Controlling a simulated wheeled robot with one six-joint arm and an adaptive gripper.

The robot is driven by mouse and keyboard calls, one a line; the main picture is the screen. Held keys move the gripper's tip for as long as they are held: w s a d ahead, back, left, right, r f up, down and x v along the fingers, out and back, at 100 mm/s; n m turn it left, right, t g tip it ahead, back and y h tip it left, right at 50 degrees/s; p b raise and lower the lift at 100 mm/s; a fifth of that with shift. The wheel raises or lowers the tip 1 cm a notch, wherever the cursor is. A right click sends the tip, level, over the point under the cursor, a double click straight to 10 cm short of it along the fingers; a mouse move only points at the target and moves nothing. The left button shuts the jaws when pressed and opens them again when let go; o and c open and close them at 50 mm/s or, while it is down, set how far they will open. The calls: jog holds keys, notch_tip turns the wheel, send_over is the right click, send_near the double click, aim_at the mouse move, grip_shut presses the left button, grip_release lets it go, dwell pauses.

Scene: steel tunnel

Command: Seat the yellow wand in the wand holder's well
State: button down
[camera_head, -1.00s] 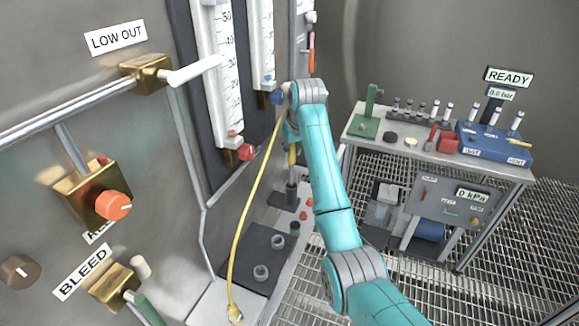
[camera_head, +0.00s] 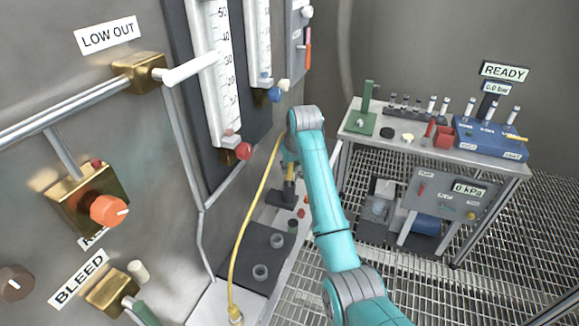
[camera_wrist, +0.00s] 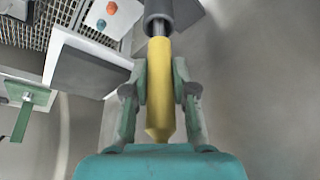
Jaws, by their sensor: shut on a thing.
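The yellow wand (camera_wrist: 160,85) is between the two fingers of my gripper (camera_wrist: 160,82), which is shut on it. Its grey metal end points away from the wrist and meets the mouth of a dark grey cylinder, the wand holder (camera_wrist: 158,12). The end seems to be at or inside the well; how deep I cannot tell. In the head view, a short piece of the wand (camera_head: 290,172) shows below my gripper (camera_head: 291,165), straight above the upright holder (camera_head: 287,189) on its dark base. My arm hides part of the wand there.
A yellow hose (camera_head: 246,220) runs from near my gripper down to the bench front. A dark plate with two round sockets (camera_head: 261,270) lies nearer. The gauge panel (camera_head: 215,75) stands close on the left. A work table (camera_head: 375,137) stands right, beyond open grating.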

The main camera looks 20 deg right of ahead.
jog(key=c, duration=0.9)
grip_release()
jog(key=shift+f, duration=0.1)
jog(key=shift+c, duration=0.2)
jog(key=shift+r, duration=0.3)
jog(key=v, duration=1.1)
jog(key=shift+s+r, duration=0.15)
jog(key=shift+r, duration=0.25)
